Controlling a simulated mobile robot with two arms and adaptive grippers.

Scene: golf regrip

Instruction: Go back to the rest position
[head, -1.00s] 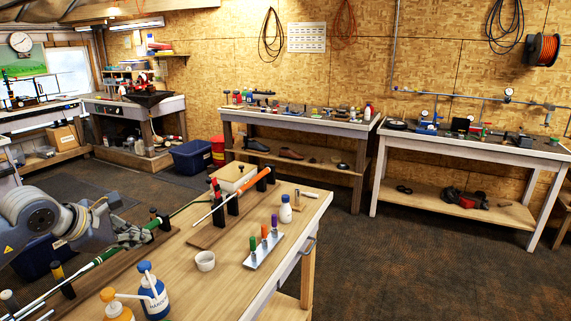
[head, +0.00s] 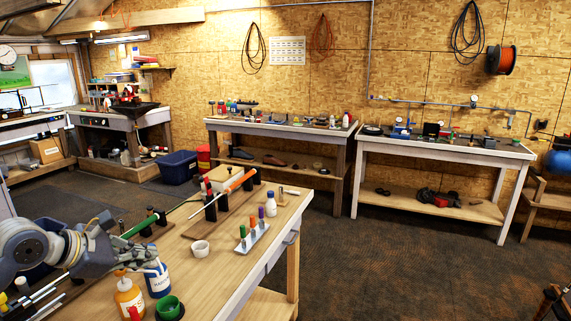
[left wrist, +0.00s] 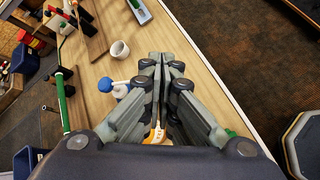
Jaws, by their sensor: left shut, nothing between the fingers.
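My left gripper (head: 138,254) is over the near left part of the wooden workbench (head: 222,262), above and behind the blue-and-white bottle (head: 157,278) in the head view. In the left wrist view the fingers of my left gripper (left wrist: 165,60) are together with nothing between them. A golf club with an orange grip (head: 234,181) rests on black stands at the bench's far side. A green-gripped club (head: 140,224) lies to its left, partly hidden by my arm; it also shows in the left wrist view (left wrist: 62,105). My right gripper is not in view.
A white cup (head: 200,248), a rack of coloured tools (head: 252,240) and a white bottle (head: 271,202) stand further right.

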